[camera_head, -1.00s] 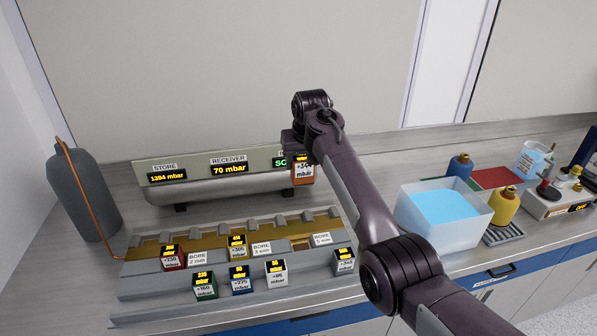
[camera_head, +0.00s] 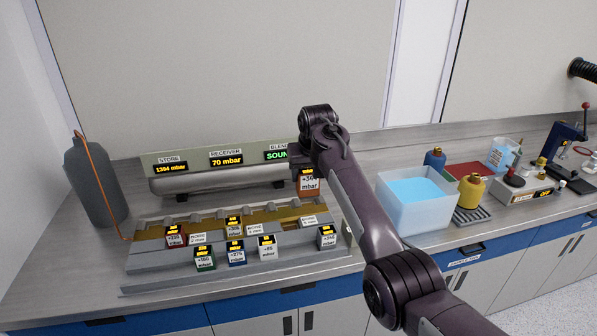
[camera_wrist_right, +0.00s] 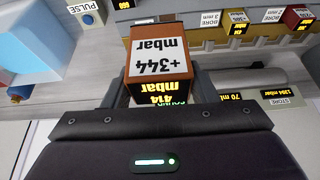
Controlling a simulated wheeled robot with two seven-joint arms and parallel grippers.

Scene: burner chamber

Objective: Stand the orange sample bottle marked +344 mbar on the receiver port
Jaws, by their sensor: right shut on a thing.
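The orange bottle (camera_head: 308,186) with the white +344 mbar label hangs upright from my right gripper (camera_head: 304,170), in front of the right end of the gauge panel. In the right wrist view the bottle (camera_wrist_right: 157,58) sits between the fingers (camera_wrist_right: 158,92), its label upside down in the picture and a yellow 414 mbar readout below it. The gripper is shut on it. The receiver readout (camera_head: 226,160) shows 70 mbar. I cannot make out which part is the receiver port. My left gripper is not in view.
A stepped grey rack (camera_head: 150,262) holds several other labelled bottles, including a green one (camera_head: 204,260). A grey tank (camera_head: 95,185) stands at the left. A water tub (camera_head: 418,208) and yellow flask (camera_head: 471,190) stand right of my arm. The wrist view shows a blue PULSE button (camera_wrist_right: 88,19).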

